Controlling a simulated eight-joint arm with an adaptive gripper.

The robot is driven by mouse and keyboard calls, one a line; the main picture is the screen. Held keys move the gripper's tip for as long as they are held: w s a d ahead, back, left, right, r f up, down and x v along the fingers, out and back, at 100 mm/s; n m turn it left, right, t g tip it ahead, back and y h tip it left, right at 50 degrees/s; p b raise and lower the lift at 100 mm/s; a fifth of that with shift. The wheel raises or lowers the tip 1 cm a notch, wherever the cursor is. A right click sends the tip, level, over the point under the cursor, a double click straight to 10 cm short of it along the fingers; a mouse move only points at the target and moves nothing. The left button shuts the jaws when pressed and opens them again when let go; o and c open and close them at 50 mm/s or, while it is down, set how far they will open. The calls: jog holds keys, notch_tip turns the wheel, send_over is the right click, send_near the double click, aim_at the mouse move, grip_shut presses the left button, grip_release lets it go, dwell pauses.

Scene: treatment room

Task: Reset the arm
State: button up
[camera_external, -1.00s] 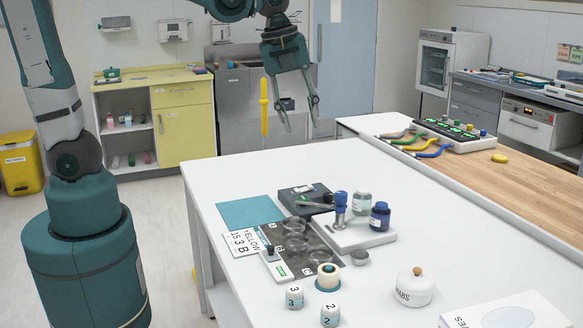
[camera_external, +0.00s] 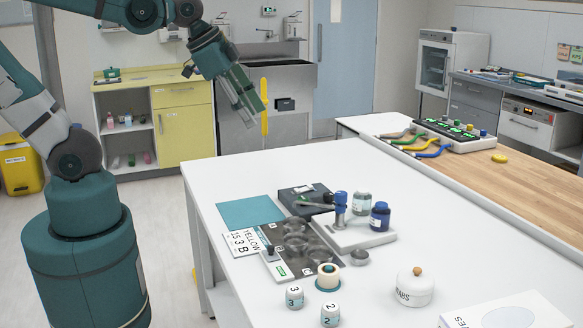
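My arm is raised at the left of the external view. My gripper (camera_external: 255,114) hangs tilted down and to the right, above the floor beyond the far left edge of the white table (camera_external: 420,222). Its fingers appear nearly in line from this side, so the gap between them cannot be made out. I see nothing held in it.
A wooden counter (camera_external: 510,180) joins at right. A yellow cabinet (camera_external: 183,120) stands behind.

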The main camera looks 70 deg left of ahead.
jog(key=s+n, duration=0.1)
jog(key=n, duration=0.1)
jog(key=s+a+n, duration=0.1)
jog(key=n, duration=0.1)
jog(key=s+f+n+t, duration=0.1)
jog(key=n, duration=0.1)
jog(key=shift+s+a, duration=0.35)
dwell(1.6)
